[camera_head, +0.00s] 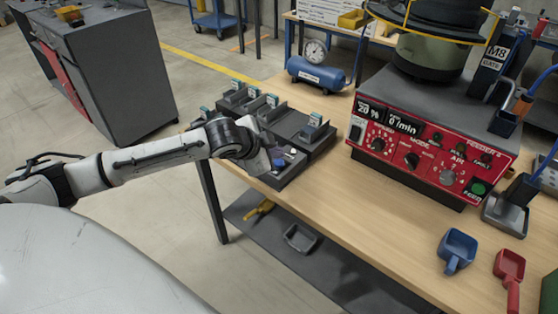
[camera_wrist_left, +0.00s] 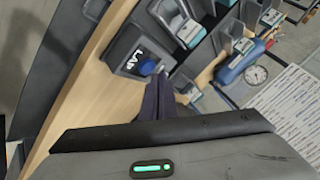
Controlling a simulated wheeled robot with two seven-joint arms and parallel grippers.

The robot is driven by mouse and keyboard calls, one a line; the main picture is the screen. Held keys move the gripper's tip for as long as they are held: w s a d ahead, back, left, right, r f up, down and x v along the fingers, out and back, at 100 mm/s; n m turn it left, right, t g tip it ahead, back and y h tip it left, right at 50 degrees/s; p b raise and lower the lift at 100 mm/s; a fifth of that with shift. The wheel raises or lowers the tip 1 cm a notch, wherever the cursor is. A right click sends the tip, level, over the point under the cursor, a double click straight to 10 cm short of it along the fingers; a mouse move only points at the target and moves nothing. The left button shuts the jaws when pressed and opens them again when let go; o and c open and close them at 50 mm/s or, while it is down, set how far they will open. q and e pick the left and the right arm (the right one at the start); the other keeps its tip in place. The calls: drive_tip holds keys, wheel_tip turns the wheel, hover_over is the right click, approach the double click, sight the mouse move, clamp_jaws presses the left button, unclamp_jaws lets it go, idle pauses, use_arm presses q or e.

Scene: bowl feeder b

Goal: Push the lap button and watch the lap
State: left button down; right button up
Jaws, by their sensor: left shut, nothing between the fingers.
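The lap button is a blue round button (camera_wrist_left: 147,68) on a dark box lettered LAP (camera_wrist_left: 128,54), in the left wrist view. In the head view the box (camera_head: 287,176) sits at the table's left edge, partly behind my gripper. My left gripper (camera_head: 271,160) is shut and empty, pointing down at the box. In the left wrist view its closed dark fingers (camera_wrist_left: 158,84) end right beside the blue button. I cannot tell whether they touch it. My right gripper is not in view.
Dark bins (camera_head: 300,124) with small labelled parts stand behind the box. The red-fronted feeder (camera_head: 430,150) stands to the right. A blue air tank (camera_head: 318,74) with a gauge is at the back. Blue (camera_head: 457,248) and red (camera_head: 509,268) scoops lie front right. Mid-table is clear.

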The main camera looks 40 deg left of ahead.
sight(276, 165)
use_arm(q)
drive_tip(key=shift+r+p, duration=1.55)
drive_tip(key=shift+p, duration=0.2)
drive_tip(key=shift+r, duration=0.95)
